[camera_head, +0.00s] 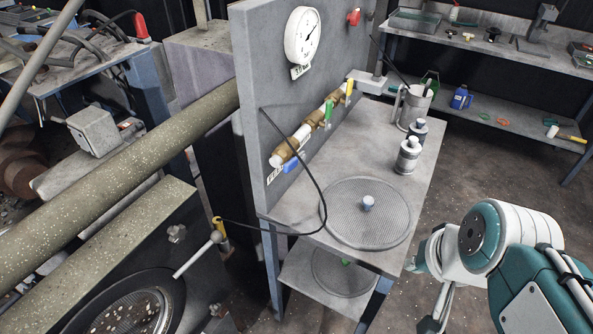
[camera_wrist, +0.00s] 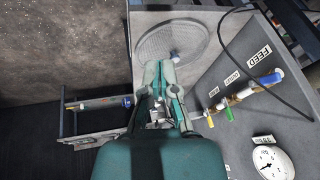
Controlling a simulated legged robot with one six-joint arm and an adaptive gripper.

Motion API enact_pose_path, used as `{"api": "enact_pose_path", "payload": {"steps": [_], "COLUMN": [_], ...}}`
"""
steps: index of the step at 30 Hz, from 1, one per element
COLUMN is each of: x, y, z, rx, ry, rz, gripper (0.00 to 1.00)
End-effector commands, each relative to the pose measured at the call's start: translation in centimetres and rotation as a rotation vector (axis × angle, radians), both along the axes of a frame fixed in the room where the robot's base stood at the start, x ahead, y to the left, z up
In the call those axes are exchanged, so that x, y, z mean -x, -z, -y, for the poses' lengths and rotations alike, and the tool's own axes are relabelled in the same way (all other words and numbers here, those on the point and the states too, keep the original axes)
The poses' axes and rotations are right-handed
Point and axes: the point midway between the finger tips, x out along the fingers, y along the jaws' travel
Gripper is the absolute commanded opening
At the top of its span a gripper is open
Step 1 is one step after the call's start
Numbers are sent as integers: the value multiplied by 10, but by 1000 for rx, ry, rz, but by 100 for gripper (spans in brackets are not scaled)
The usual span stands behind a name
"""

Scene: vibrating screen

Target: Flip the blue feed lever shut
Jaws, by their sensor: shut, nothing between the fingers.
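The blue feed lever (camera_head: 294,164) is on the nearest brass valve of a pipe on the grey panel. It lies close to the pipe, near its pale end. In the wrist view the blue lever (camera_wrist: 269,78) is at the right, beside the FEED label (camera_wrist: 258,55). My gripper (camera_wrist: 160,68) is shut and empty in the wrist view, over the bench and well left of the lever, not touching it. In the head view my arm is at the lower right; the gripper's fingertips cannot be made out there.
Green (camera_head: 328,109) and yellow (camera_head: 348,89) levers sit farther along the pipe. A black cable (camera_head: 308,175) loops from the panel over the bench (camera_head: 289,208). A round sieve (camera_head: 345,222), bottles (camera_head: 408,157) and a jug (camera_head: 414,107) stand there. A gauge (camera_head: 303,36) is above.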

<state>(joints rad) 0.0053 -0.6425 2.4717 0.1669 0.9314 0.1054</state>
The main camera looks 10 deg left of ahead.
Motion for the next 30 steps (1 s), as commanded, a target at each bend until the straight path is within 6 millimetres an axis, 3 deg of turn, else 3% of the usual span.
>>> {"api": "enact_pose_path", "payload": {"steps": [11, 18, 30], "x": [-40, -76, -154], "y": [25, 34, 53], "z": [-66, -100, -131], "rx": [-523, -814, -1231], "ry": [427, 728, 1221], "rz": [-393, -667, -1126], "gripper": [0, 0, 0]}}
